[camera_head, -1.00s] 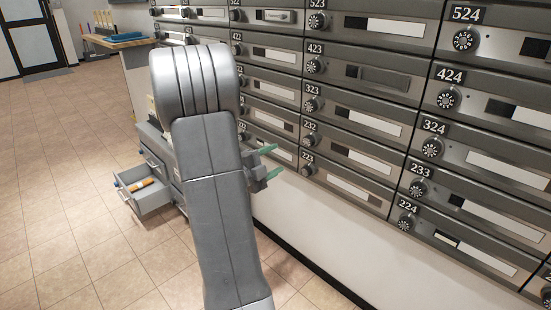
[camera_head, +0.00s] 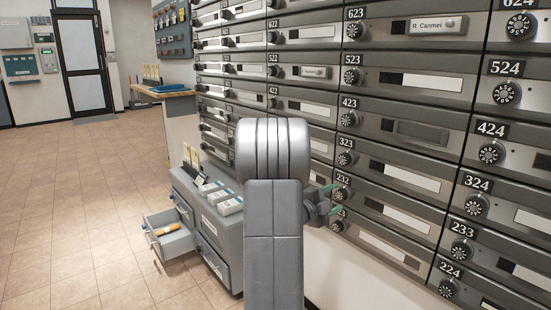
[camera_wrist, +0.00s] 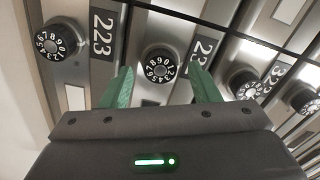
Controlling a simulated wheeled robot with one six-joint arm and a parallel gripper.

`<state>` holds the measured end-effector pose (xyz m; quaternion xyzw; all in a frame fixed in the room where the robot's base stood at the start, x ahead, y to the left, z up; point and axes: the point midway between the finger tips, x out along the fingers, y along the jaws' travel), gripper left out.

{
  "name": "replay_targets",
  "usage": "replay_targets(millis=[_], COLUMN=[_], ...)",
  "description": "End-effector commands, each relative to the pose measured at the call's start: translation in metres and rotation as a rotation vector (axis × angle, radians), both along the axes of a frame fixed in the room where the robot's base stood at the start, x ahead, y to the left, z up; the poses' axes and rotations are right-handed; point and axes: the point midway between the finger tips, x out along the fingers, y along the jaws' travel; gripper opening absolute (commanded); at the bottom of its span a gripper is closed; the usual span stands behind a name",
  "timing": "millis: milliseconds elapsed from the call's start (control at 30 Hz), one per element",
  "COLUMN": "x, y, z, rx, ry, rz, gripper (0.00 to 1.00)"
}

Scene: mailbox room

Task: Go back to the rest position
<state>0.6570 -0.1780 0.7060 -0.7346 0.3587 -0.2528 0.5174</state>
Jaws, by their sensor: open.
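My gripper (camera_head: 334,202) shows at the right of my arm in the head view, in front of the lower mailbox rows. In the wrist view my gripper (camera_wrist: 163,88) is open, its two green fingers apart with nothing between them. Beyond the fingers is a round numbered dial (camera_wrist: 160,68) on the mailbox wall. The number plate 223 (camera_wrist: 103,35) is to the left of that dial. I cannot tell the exact gap between fingertips and wall. My arm hides part of the mailboxes.
The mailbox wall (camera_head: 425,185) fills the right side. A grey cabinet (camera_head: 225,245) with an open drawer (camera_head: 170,238) holding an orange item stands left of my arm. A wooden counter (camera_head: 160,93) and a dark-framed door (camera_head: 82,65) are farther back. The tiled floor (camera_head: 70,200) at left is clear.

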Motion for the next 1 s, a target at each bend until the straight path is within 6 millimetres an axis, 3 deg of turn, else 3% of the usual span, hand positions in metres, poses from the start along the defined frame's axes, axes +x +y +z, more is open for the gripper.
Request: replay_targets(millis=[200,600,767,1000], x=[0.008,0.006,-0.004,-0.032], y=[-0.011,-0.007,0.007,0.043], z=[0.000,0.000,0.002,0.002], rx=[-0.001,-0.004,0.001,0.000], ry=[0.001,0.006,0.001,0.003], rz=[0.000,0.001,0.003,0.006], gripper=[0.56,0.56,0.56,0.56])
